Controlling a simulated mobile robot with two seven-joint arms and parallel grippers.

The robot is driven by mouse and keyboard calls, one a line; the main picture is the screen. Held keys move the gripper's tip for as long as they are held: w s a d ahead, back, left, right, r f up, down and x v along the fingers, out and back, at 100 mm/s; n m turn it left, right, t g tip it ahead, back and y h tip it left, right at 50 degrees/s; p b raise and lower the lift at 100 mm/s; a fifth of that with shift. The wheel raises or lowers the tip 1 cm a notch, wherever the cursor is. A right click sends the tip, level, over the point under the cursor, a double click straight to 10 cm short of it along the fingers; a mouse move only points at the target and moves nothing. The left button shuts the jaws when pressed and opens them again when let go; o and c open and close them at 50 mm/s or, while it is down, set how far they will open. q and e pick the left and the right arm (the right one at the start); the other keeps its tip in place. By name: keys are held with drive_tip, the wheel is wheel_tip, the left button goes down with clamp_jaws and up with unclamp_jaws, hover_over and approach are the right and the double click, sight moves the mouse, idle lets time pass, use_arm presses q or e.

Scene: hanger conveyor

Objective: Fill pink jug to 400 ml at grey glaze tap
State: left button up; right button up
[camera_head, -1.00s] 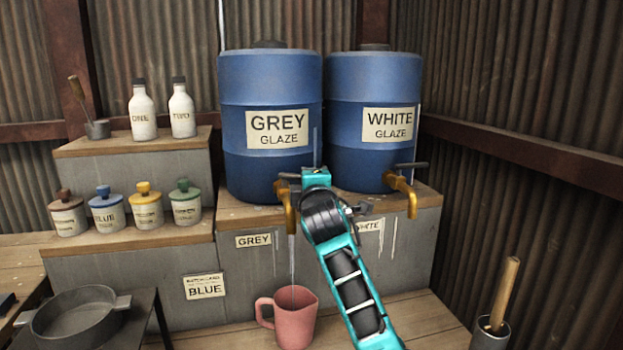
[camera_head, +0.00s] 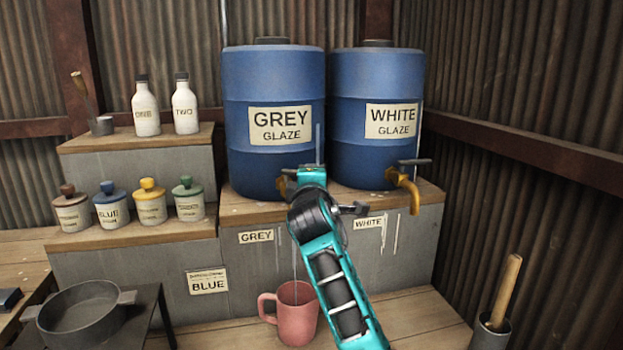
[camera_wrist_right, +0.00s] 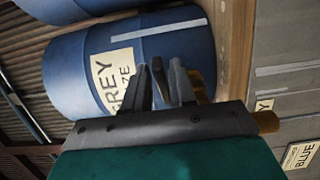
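The pink jug (camera_head: 290,316) stands upright on the lower wooden shelf, its handle to the left. The grey glaze tap (camera_head: 283,190) is on the blue barrel marked GREY; my right arm hides most of it. A thin pale stream (camera_head: 295,266) runs down below the tap into the jug. The fill level and any scale cannot be seen. My right gripper is at the tap, its fingers (camera_wrist_right: 168,85) close together with a narrow gap in the right wrist view. Whether they grip the tap's handle cannot be told. My left gripper is out of view.
The white glaze barrel (camera_head: 376,115) and its tap (camera_head: 407,188) stand just to the right. A mixing pan (camera_head: 83,318) is at lower left. Lidded pots and two bottles stand on the left steps. A pot with a wooden-handled tool (camera_head: 492,330) is at lower right.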

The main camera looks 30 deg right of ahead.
drive_tip(key=shift+o, duration=1.1)
drive_tip(key=v, duration=1.3)
drive_tip(key=shift+w, duration=0.1)
idle(1.9)
idle(1.4)
